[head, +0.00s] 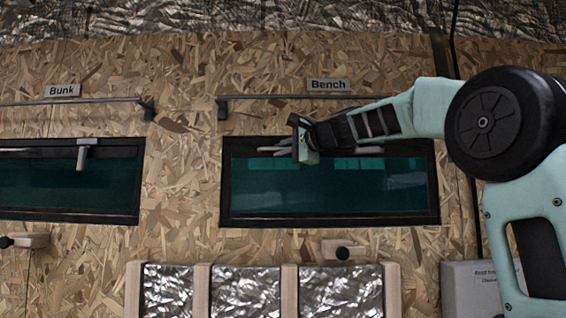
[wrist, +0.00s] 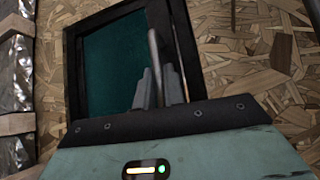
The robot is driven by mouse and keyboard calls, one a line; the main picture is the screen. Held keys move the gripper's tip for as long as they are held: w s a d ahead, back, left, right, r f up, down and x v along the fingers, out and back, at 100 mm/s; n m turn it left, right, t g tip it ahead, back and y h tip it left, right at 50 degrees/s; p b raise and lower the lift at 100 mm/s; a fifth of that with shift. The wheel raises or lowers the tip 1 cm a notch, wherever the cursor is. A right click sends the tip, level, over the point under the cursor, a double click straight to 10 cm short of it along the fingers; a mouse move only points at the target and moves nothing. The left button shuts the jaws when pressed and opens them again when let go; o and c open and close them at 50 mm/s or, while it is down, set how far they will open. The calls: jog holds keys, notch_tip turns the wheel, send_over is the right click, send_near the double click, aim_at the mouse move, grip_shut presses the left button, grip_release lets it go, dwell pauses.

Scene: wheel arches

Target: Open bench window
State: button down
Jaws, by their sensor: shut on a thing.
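The bench window (head: 335,192) is a wide teal pane in a black frame, set in the chipboard wall under the "Bench" label (head: 328,85). It looks flush with its frame. My gripper (head: 303,142) is at the window's upper edge, left of its middle. In the wrist view my gripper (wrist: 158,88) is shut on a grey window handle (wrist: 154,48), which sticks up between the fingers. The window (wrist: 112,62) is behind it there. In the head view my gripper and wrist hide most of the handle and part of the top frame.
A dark rail (head: 265,97) runs above the window. The bunk window (head: 60,185), with its own handle (head: 82,157), is at the left. A wooden block with a black knob (head: 342,252) is below the bench window, above foil panels (head: 245,290).

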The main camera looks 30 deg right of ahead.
jog(key=s+a+f+n+t+y+b, duration=0.1)
jog(key=s+a+f+n+t+b, duration=0.2)
jog(key=b, duration=1.5)
jog(key=shift+s+a+f, duration=0.25)
jog(key=shift+s+f, duration=0.2)
jog(key=shift+s, duration=0.65)
jog(key=c, duration=1.5)
grip_release()
jog(key=shift+s, duration=0.1)
jog(key=b+v, duration=0.6)
jog(key=v, duration=1.1)
jog(key=shift+s+b, duration=0.1)
jog(key=shift+b, duration=0.3)
